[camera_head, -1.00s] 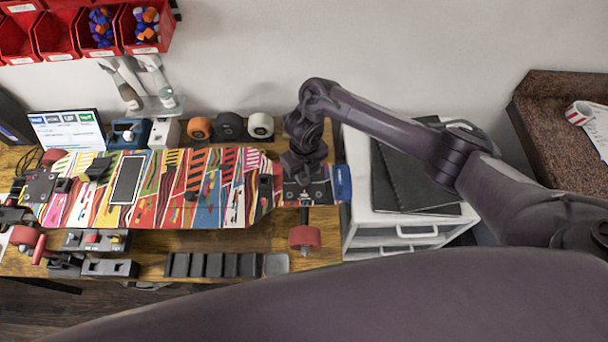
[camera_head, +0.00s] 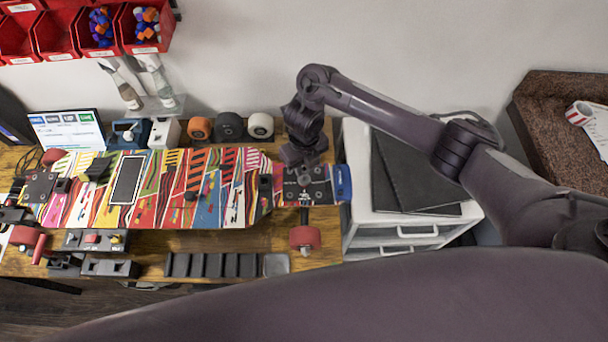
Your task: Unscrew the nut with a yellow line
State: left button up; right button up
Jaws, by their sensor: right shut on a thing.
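A skateboard (camera_head: 232,204) with a multicoloured striped deck lies lengthwise on the wooden workbench. Its right-hand truck plate (camera_head: 322,188) is dark with several small bolts, and a reddish wheel (camera_head: 302,237) sits at the near end of the axle. My right gripper (camera_head: 300,158) is above the far edge of this plate, pointing down. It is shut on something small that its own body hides. I cannot make out a nut with a yellow line. My left gripper is not in view.
A blue wheel (camera_head: 343,183) is at the board's right end. Orange (camera_head: 199,128), black (camera_head: 230,126) and white (camera_head: 261,125) wheels stand behind the board. A white drawer unit (camera_head: 398,237) is to the right. A black slotted tray (camera_head: 214,265) lies in front.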

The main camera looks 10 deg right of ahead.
jog(key=shift+w+r, duration=0.2)
jog(key=shift+r, duration=0.45)
jog(key=shift+s+r, duration=0.15)
jog(key=shift+r, duration=2.65)
